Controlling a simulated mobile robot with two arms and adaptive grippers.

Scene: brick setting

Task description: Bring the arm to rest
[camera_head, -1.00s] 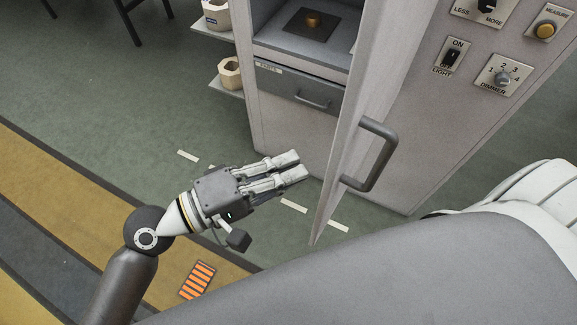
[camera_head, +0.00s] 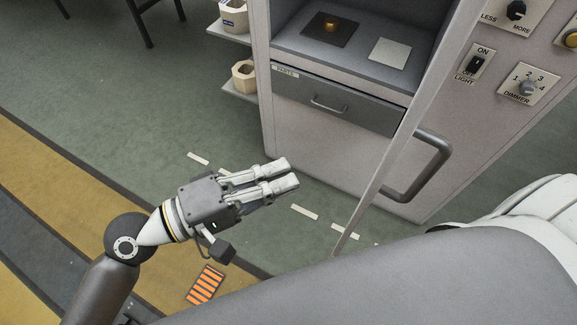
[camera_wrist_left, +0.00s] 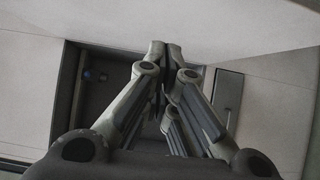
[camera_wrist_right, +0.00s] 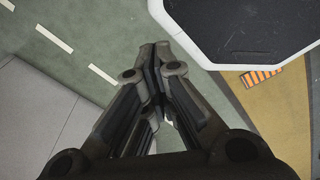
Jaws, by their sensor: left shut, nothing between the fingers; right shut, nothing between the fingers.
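My left arm comes in from the lower left in the head view. Its gripper (camera_head: 285,175) is shut and empty, out over the floor in front of the cabinet, left of the open door. The left wrist view shows its fingers (camera_wrist_left: 165,50) together with nothing between them. My right gripper (camera_wrist_right: 155,52) shows in the right wrist view, shut and empty above the floor; I cannot make it out in the head view.
A grey cabinet has a door (camera_head: 410,125) standing open with a handle (camera_head: 425,170). Inside are a knob on a dark plate (camera_head: 330,28), a pale plate (camera_head: 390,53) and a shut drawer (camera_head: 335,98). Switches sit at right. Shelves hold bins (camera_head: 244,76).

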